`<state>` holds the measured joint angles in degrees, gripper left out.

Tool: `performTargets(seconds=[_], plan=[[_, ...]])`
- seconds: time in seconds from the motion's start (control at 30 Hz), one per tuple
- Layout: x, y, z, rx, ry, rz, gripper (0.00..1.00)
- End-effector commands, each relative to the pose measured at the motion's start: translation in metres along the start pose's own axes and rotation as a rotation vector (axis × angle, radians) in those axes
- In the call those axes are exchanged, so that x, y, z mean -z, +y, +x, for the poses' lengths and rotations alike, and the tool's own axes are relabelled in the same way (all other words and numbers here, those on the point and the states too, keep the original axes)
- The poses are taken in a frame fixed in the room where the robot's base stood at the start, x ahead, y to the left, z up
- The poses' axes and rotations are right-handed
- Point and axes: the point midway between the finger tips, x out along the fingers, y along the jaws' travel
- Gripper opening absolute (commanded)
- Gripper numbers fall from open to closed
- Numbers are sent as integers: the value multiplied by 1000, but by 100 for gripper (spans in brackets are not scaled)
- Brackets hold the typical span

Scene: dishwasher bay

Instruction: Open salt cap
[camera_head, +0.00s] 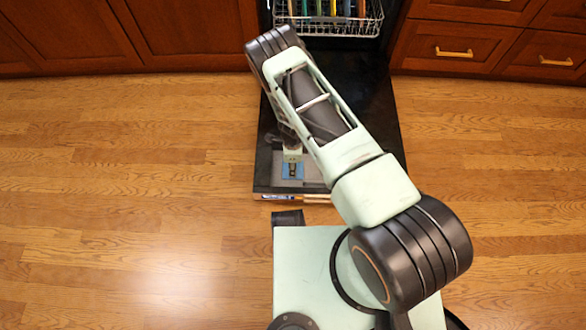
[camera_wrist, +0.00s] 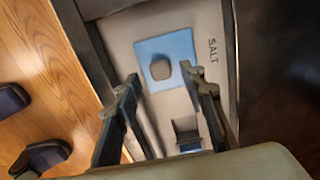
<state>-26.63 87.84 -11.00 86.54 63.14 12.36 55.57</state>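The salt cap (camera_wrist: 161,69) is a small grey rounded knob on a light blue square (camera_wrist: 177,47), beside the word SALT on a grey panel. My gripper (camera_wrist: 160,74) is open, with its two dark fingers apart. In the wrist view the cap appears between the fingertips; I see no contact, and the height gap cannot be told. In the head view the blue square (camera_head: 299,175) shows near the front end of the lowered dishwasher door (camera_head: 264,170), just below my gripper (camera_head: 292,157), which is small and partly hidden there.
A dark recess (camera_wrist: 186,126) with a blue edge lies on the panel below the cap. The dish rack (camera_head: 345,27) with several upright dishes is at the back. Wooden cabinets (camera_head: 75,35) flank the bay. The wood floor (camera_head: 130,200) is clear on both sides.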

Motion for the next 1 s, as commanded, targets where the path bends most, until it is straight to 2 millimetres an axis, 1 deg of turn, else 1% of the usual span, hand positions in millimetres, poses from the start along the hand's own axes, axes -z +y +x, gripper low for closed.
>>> performTargets(seconds=[0.03, 0.2, 0.5, 0.57, 0.8, 0.87, 1.0], plan=[[0, 0, 10, -1, 1, 0, 38], [0, 0, 21, 0, 0, 1, 38], [0, 0, 22, 0, 0, 1, 38], [0, 0, 22, 0, 0, 0, 32], [0, 0, 22, 0, 0, 0, 6], [0, 0, 22, 0, 0, 0, 0], [0, 0, 22, 0, 0, 0, 0]])
